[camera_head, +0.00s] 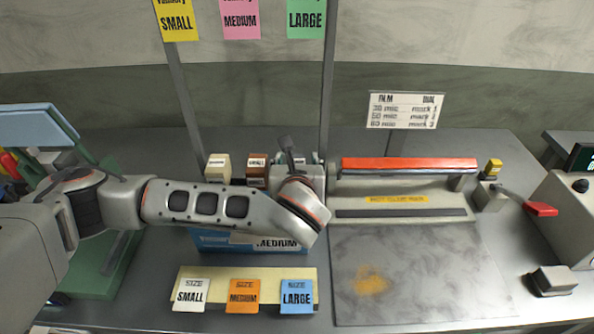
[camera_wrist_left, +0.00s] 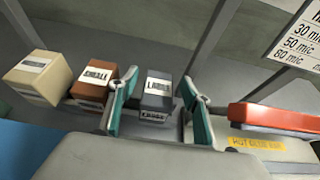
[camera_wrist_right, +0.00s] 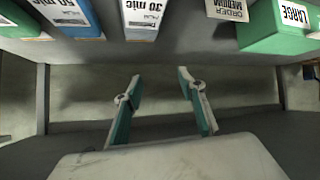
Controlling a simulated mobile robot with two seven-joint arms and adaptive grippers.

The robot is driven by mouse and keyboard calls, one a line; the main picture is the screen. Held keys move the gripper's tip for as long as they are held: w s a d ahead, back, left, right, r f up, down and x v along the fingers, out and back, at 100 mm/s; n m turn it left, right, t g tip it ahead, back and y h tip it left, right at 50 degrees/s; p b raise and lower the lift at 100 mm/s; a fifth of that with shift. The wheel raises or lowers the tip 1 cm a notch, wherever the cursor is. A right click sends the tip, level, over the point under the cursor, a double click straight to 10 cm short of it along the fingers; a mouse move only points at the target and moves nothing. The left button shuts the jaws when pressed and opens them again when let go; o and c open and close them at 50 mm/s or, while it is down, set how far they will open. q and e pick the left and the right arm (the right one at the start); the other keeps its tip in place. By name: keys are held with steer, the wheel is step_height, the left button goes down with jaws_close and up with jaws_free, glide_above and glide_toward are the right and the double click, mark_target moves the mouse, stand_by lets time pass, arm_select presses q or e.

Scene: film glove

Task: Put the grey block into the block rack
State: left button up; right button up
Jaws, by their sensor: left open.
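The grey block (camera_wrist_left: 156,100), with a white LARGE label, stands at the right end of a row in the left wrist view. My left gripper (camera_wrist_left: 159,84) is open, its teal fingers on either side of the block in that picture; contact cannot be told. In the head view my left gripper (camera_head: 292,160) reaches the row behind the table's middle and mostly hides the grey block. A pale yellow holder (camera_head: 262,275) with SMALL, MEDIUM and LARGE cards lies in front; I cannot tell whether it is the block rack. My right gripper (camera_wrist_right: 157,92) is open and empty.
A cream block (camera_wrist_left: 38,76) and a brown block (camera_wrist_left: 93,86) stand left of the grey one. A sealer with a red bar (camera_head: 408,164) is to the right. A blue MEDIUM box (camera_head: 215,240) lies below my left arm. Thin posts rise behind.

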arm_select(q)
steer(key=p+v, duration=0.1)
steer(key=v, duration=0.8)
steer(key=shift+s+r, duration=0.15)
steer(key=shift+s, duration=0.25)
steer(key=shift+s+r, duration=0.35)
steer(key=shift+s, duration=0.25)
arm_select(e)
steer(key=shift+s+d+g+h, duration=0.3)
steer(key=shift+s+d, duration=0.25)
steer(key=shift+d, duration=0.15)
steer(key=shift+d, duration=0.3)
steer(key=shift+d, duration=0.1)
